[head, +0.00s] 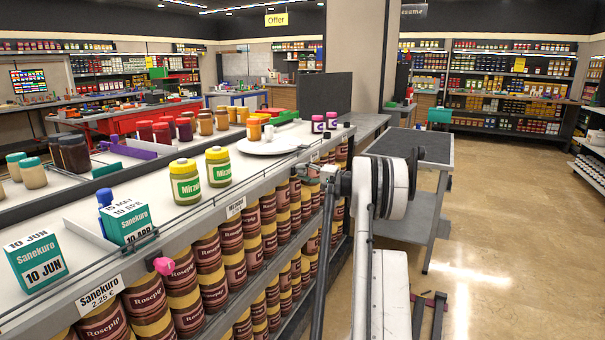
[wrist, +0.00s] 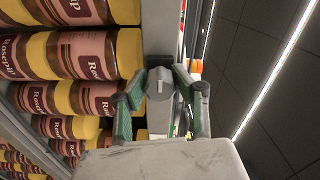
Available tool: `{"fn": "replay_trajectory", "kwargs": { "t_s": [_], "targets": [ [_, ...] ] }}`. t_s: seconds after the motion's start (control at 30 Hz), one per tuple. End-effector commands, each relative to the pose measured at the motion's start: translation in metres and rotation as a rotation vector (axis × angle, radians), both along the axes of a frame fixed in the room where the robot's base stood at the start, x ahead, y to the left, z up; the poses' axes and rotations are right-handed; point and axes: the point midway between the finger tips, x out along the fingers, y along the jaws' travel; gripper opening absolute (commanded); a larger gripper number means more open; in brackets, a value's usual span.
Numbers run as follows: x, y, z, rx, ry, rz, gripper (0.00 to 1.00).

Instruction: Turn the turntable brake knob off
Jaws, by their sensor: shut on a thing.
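In the wrist view a grey knob (wrist: 160,86) with a pale pointer mark sits between the two green-padded fingers of my gripper (wrist: 162,80). The fingers close on its sides. In the head view my gripper (head: 322,172) is at the front edge of the long counter, low and to the right of the white round turntable (head: 256,149). The knob itself cannot be made out there, being small and behind my gripper. The turntable carries an orange jar and a small white item.
The counter's shelves below hold rows of brown jars (head: 231,238). A pink knob (head: 163,265) is on the front edge. A grey table (head: 425,147) stands right; the floor (head: 500,245) beyond is open.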

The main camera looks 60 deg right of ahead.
Motion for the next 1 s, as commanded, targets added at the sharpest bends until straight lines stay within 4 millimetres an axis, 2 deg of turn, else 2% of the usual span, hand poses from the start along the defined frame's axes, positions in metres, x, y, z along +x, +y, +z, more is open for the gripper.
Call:
{"fn": "replay_trajectory", "kwargs": {
  "t_s": [0.43, 0.47, 0.6, 0.87, 1.0],
  "targets": [
    [-0.0005, -0.0001, -0.0006, -0.011, -0.001, 0.0, 0.0],
    [-0.0005, -0.0001, -0.0006, -0.011, -0.001, 0.0, 0.27],
    [-0.0004, 0.0, -0.0004, -0.011, -0.001, 0.0, 0.45],
    [-0.0008, -0.0002, -0.0002, -0.01, -0.001, 0.0, 0.46],
    [-0.0098, -0.0017, 0.0002, -0.01, -0.002, -0.001, 0.46]
  ]
}}
